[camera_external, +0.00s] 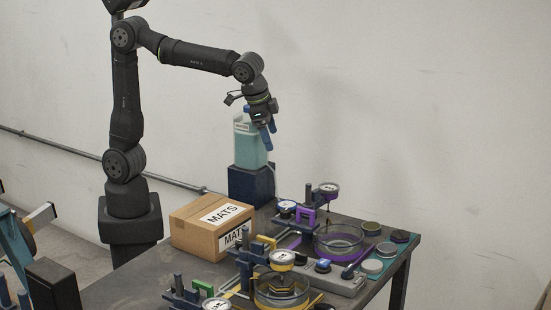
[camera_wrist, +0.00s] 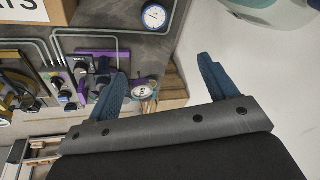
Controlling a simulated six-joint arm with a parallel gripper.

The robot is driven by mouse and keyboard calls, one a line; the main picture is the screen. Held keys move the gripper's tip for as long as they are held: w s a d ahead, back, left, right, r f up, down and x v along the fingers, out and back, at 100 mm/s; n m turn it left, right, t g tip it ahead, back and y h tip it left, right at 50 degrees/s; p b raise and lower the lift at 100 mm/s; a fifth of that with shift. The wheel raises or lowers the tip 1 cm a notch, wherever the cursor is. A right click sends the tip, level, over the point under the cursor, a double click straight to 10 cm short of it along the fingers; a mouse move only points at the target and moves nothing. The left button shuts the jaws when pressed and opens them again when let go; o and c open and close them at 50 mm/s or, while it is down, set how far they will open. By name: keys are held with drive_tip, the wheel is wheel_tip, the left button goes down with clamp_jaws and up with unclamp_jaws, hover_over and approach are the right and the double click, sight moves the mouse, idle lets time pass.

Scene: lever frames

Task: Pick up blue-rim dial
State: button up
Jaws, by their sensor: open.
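The blue-rim dial (camera_wrist: 154,16) shows a white face and a blue rim at the top of the wrist view, on the grey tabletop. What looks like the same dial (camera_external: 287,206) sits behind the cardboard box's right side in the external view; its rim is small there. My gripper (camera_external: 268,138) is raised above the back of the table, beside the teal jug. Its blue fingers (camera_wrist: 163,66) are spread apart with nothing between them. The dial is beyond the fingertips, apart from them.
A cardboard MATS box (camera_external: 212,226) stands on the table (camera_external: 140,278). A teal jug (camera_external: 250,145) stands on a dark blue block (camera_external: 251,185). Another white dial (camera_external: 329,190) is near the purple bracket (camera_external: 306,218). A yellow fixture (camera_external: 282,288) and several round lids crowd the right side.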

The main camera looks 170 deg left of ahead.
drive_tip(key=d+n+y, duration=0.1)
drive_tip(key=n, duration=0.5)
approach(285, 204)
drive_tip(key=x, duration=0.3)
drive_tip(key=shift+w+a+f, duration=0.15)
drive_tip(key=shift+w+f, duration=0.05)
drive_tip(key=shift+f, duration=0.2)
drive_tip(key=shift+s+x, duration=0.2)
drive_tip(key=shift+x, duration=3)
drive_tip(key=c, duration=1.1)
drive_tip(key=shift+r, duration=0.1)
